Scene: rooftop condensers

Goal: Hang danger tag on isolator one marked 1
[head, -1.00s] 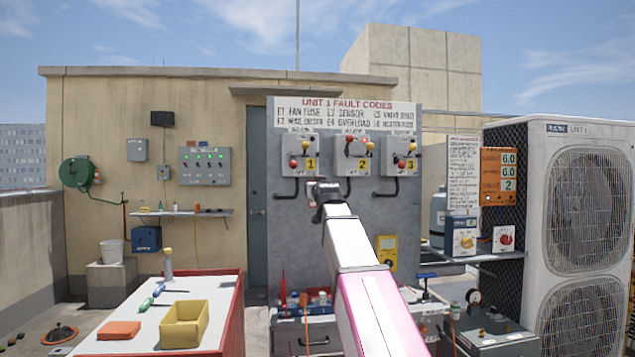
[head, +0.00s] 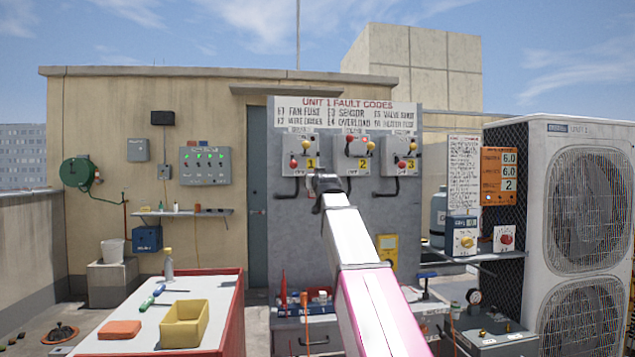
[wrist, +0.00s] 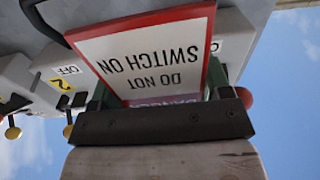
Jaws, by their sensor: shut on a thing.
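The danger tag (wrist: 145,60) is a white card with a red border reading "DO NOT SWITCH ON", upside down in the wrist view. My gripper (wrist: 165,102) is shut on it. In the wrist view, a red knob (wrist: 245,97) shows beside the right finger. Whether the tag touches the isolator cannot be told.
Isolator two (head: 352,153) and isolator three (head: 399,156) stand to the right on the same grey panel (head: 310,250), with black conduits below. A white-topped bench (head: 140,315) holds a yellow bin (head: 185,325). A condenser unit (head: 585,240) is at right.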

